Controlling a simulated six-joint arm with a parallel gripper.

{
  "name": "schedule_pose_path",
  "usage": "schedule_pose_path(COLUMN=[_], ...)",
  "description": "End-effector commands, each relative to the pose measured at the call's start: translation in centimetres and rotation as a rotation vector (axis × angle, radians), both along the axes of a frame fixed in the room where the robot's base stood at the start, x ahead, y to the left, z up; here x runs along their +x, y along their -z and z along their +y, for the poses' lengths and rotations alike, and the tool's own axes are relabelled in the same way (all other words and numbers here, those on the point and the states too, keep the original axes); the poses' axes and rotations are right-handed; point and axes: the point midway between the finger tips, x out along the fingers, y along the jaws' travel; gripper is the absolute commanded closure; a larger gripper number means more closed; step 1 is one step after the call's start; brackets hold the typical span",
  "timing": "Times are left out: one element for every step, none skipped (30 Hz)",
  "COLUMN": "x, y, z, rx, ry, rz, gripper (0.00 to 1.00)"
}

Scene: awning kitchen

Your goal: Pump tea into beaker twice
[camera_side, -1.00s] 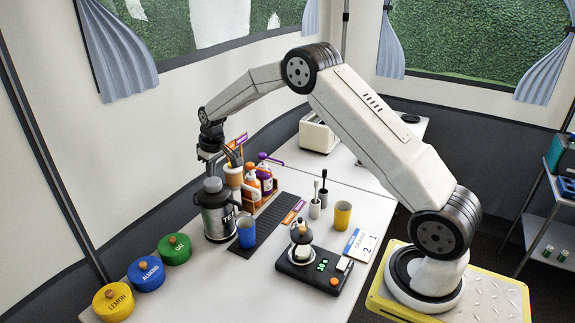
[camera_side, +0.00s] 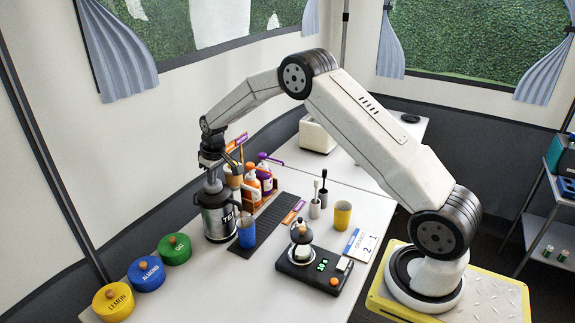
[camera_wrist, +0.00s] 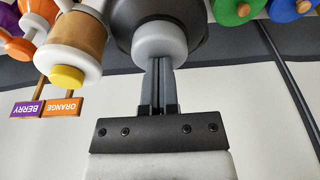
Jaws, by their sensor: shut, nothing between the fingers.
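The steel tea dispenser (camera_side: 216,222) with a dark lid stands at the left of the table, "TEA" lettering partly visible. My gripper (camera_side: 211,180) is shut and empty, its tips at the pump knob on top of the dispenser. In the wrist view my closed fingers (camera_wrist: 158,62) meet the pale grey pump knob (camera_wrist: 158,40). Whether they press on it I cannot tell exactly, but they appear to touch. A blue beaker (camera_side: 247,233) stands upright just right of the dispenser, under its spout side. Its inside is hard to see.
Green, blue and yellow lidded tins (camera_side: 146,275) sit to the left. A scale (camera_side: 315,268) with a jar and a yellow cup (camera_side: 342,215) are to the right. The front middle is clear.

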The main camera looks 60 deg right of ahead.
Motion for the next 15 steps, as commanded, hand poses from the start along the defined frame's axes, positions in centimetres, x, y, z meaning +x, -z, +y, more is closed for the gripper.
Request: schedule_pose_path(x=[0.0,0.0,0.0,0.0,-0.1,-0.1,-0.1,-0.1,-0.1,-0.1,-0.1,-0.1,-0.1,-0.1,-0.1], y=[0.3,0.3,0.4,0.5,0.6,0.7,0.8,0.9,1.0,1.1,1.2,1.3,1.4,1.4,1.5], z=[0.0,0.0,0.0,0.0,0.0,0.0,0.0,0.0,0.0,0.0,0.0,0.0,0.0,0.0,0.0], rx=[0.000,0.000,0.001,0.001,0.001,0.001,0.001,0.001,0.001,0.001,0.001,0.001,0.001,0.001,0.001], ry=[0.000,0.000,0.000,0.000,0.000,0.000,0.000,0.000,0.000,0.000,0.000,0.000,0.000,0.000,0.000], rz=[0.002,0.002,0.002,0.002,0.003,0.003,0.003,0.003,0.003,0.003,0.003,0.003,0.003,0.003,0.003], gripper=[1.00,1.00,1.00,1.00,1.00,1.00,1.00,1.00,1.00,1.00,1.00,1.00,1.00,1.00,1.00])
